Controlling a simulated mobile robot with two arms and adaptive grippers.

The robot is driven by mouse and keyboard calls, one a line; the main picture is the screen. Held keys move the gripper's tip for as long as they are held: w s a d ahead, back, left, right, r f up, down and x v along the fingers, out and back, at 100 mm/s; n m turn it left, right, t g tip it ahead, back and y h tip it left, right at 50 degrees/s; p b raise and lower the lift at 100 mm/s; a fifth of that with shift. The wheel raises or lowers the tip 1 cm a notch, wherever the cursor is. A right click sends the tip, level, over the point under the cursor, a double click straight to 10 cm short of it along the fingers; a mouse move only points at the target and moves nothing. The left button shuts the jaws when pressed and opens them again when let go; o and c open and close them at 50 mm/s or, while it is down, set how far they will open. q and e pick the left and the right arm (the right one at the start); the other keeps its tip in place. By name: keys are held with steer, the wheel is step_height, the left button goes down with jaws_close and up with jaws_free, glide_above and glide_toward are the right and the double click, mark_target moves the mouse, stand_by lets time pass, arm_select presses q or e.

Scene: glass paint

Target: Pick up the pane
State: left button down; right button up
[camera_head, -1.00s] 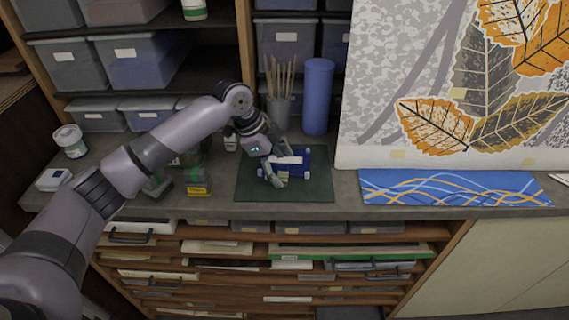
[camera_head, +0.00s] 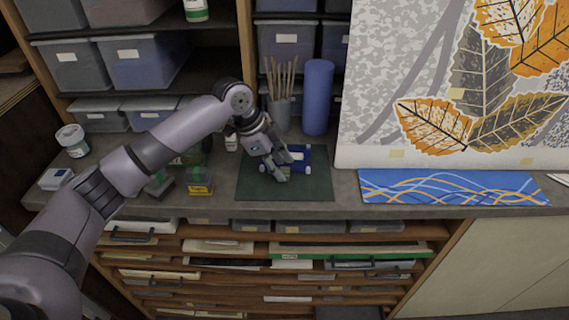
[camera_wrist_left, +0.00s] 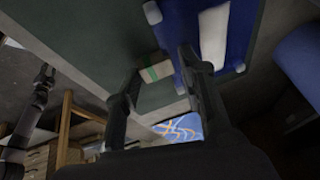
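The pane appears to be the blue piece (camera_head: 306,161) with a white strip and pale corner pieces, over the dark green mat (camera_head: 315,185). My left gripper (camera_head: 281,170) is low at its left side and hides part of it. In the left wrist view the two fingers (camera_wrist_left: 160,62) are apart. One finger overlaps the blue pane (camera_wrist_left: 239,42). A small beige block with a green band (camera_wrist_left: 153,68) shows between the fingertips; I cannot tell whether they touch it.
A cup of brushes (camera_head: 280,108) and a blue cylinder (camera_head: 317,98) stand behind the mat. A small yellow-labelled box (camera_head: 199,184) is at its left. A blue patterned panel (camera_head: 440,187) lies to the right. The mat's front part is clear.

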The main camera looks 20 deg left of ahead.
arm_select(q)
steer(key=shift+s+a+f, duration=0.1)
steer(key=shift+a+f, duration=0.05)
steer(key=shift+f, duration=0.25)
steer(key=shift+r, duration=0.1)
